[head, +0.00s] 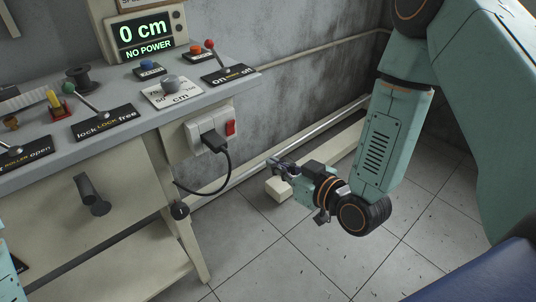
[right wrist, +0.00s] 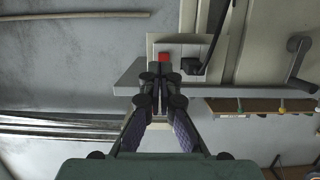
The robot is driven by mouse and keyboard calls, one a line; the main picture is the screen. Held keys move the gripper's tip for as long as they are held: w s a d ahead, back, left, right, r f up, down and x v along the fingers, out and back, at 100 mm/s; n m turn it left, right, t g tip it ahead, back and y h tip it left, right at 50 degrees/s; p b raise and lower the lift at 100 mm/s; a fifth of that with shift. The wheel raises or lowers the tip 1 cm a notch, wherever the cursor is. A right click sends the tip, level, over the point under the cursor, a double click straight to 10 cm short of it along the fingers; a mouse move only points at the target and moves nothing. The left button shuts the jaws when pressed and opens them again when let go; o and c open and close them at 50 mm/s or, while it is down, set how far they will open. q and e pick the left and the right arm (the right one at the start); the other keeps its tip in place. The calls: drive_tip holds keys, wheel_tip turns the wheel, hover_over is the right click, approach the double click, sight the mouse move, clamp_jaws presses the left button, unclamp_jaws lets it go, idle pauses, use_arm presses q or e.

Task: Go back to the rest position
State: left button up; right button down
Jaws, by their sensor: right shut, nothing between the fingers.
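My right gripper (head: 279,168) hangs in free air to the right of the workbench, low in front of the wall. Its fingers are together with nothing between them. In the right wrist view the closed fingertips (right wrist: 159,72) overlap the line of sight to the power strip, but the head view shows them apart from it. My left gripper is out of view; only a small teal piece of my left arm shows at the lower left edge of the head view.
The workbench (head: 150,115) has levers, buttons and a knob (head: 170,83). The display (head: 145,35) reads "0 cm, NO POWER". A power strip (head: 196,133) with a red switch (head: 230,128) holds a black plug (head: 214,141). A crank handle (head: 92,196) sticks out below. Tiled floor at the lower middle is clear.

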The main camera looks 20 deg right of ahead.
drive_tip(key=shift+s, duration=0.3)
drive_tip(key=shift+d, duration=0.1)
drive_tip(key=s+d+f+m+g+h, duration=0.2)
drive_tip(key=s+f+m+g+h, duration=0.15)
drive_tip(key=s+f+g, duration=0.65)
drive_tip(key=s+f, duration=0.2)
drive_tip(key=s, duration=0.4)
drive_tip(key=s+f+g+h, duration=0.1)
drive_tip(key=s+f+g, duration=0.1)
drive_tip(key=s+f, duration=0.2)
drive_tip(key=s+f+g, duration=0.2)
drive_tip(key=s+f, duration=0.1)
drive_tip(key=s, duration=0.6)
drive_tip(key=shift+s+d+f+m+h, duration=0.3)
drive_tip(key=shift+d+m+h, duration=0.05)
drive_tip(key=shift+m, duration=0.1)
